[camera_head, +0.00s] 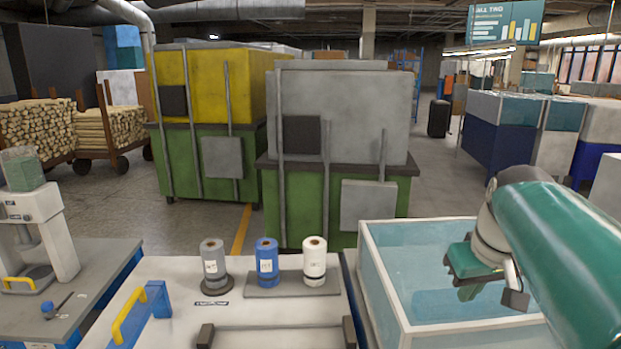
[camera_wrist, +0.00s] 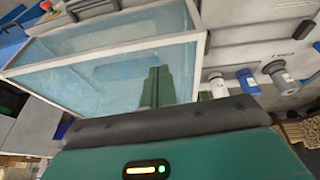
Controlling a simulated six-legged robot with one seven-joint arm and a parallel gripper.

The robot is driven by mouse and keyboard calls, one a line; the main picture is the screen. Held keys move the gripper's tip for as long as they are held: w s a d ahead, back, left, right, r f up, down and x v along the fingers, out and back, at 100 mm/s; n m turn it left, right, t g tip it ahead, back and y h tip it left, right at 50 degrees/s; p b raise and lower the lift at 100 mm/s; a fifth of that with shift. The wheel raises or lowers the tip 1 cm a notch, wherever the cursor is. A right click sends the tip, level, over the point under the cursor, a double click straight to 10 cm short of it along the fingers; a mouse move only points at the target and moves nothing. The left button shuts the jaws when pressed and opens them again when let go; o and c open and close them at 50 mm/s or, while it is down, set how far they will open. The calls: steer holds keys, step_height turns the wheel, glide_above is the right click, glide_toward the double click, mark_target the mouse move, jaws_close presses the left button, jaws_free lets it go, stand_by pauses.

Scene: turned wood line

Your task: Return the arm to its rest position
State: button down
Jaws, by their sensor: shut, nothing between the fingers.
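My green arm reaches in from the right in the head view. My gripper (camera_head: 468,290) hangs over the clear-walled bin (camera_head: 440,336), its fingers pointing down. In the wrist view the green fingers (camera_wrist: 157,86) are together with nothing between them. The pale blue inside of the bin (camera_wrist: 105,82) shows behind them. I cannot tell exactly how high the fingertips are above its floor.
Left of the bin, a grey spool (camera_head: 213,266), a blue spool (camera_head: 266,264) and a white spool (camera_head: 314,262) stand upright on the white bench (camera_head: 260,318). A yellow-handled blue bracket (camera_head: 140,312) is at the bench's left. Green-based machines (camera_head: 340,130) stand behind.

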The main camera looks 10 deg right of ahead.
steer(key=s+a+f+t, duration=0.1)
steer(key=s+a+f, duration=0.3)
steer(key=a, duration=0.4)
steer(key=s+a+f+t+y, duration=0.1)
steer(key=s+a+f, duration=0.3)
steer(key=a, duration=0.5)
steer(key=shift+a+f+n, duration=0.3)
steer(key=shift+f+n, duration=0.1)
steer(key=shift+f, duration=0.35)
